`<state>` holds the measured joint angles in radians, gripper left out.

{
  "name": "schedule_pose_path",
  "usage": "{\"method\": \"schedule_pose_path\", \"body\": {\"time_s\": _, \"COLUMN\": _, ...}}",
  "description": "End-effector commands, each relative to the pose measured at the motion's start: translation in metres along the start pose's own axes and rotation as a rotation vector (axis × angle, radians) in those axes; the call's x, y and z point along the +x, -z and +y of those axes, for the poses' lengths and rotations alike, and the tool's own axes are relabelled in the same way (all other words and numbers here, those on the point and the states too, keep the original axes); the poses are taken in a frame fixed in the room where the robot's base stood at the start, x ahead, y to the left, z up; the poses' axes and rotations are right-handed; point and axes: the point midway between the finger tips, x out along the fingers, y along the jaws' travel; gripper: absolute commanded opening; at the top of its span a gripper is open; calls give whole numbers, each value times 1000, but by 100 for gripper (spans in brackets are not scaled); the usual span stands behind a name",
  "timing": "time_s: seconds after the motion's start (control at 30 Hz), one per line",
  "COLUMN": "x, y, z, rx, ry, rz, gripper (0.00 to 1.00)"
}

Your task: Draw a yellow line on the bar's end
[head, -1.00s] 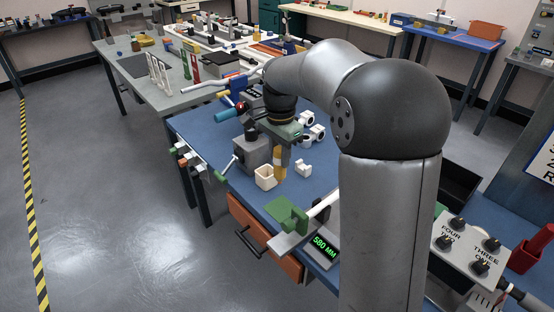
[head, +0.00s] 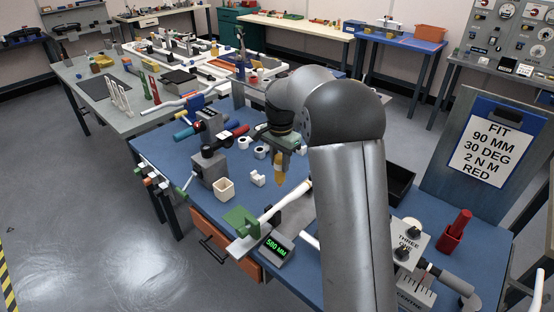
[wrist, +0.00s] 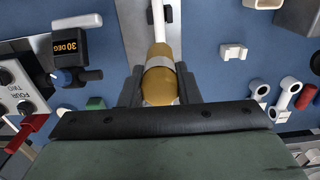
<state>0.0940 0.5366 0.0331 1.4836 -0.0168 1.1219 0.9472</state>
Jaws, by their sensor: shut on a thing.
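My gripper (head: 281,160) is shut on a yellow marker (head: 280,175), which points down above the blue bench. In the wrist view the marker (wrist: 159,82) sits between the two dark fingers. The pale bar (head: 284,203) lies slanting on the bench, with its near end by a green block (head: 241,221). In the wrist view the bar (wrist: 158,18) runs down from the top edge toward the marker, which hides what is behind it. I cannot tell whether the marker tip touches the bar. No yellow line shows on the visible part of the bar.
A display (head: 278,245) reading 580 MM stands beside the bar. A black tray (head: 400,184), a knob box (head: 406,243) and a red holder (head: 455,232) are to the right.

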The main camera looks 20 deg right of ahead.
Motion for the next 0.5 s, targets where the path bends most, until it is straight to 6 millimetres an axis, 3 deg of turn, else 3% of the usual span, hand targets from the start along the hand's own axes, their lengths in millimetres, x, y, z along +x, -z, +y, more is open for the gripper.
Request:
{"method": "schedule_pose_path", "body": {"time_s": 0.17, "x": 6, "y": 3, "z": -3, "rx": -12, "ry": -1, "rz": 1, "gripper": 7}}
{"method": "schedule_pose_path", "body": {"time_s": 0.5, "x": 35, "y": 4, "z": -3, "rx": -10, "ry": -1, "rz": 2, "gripper": 7}}
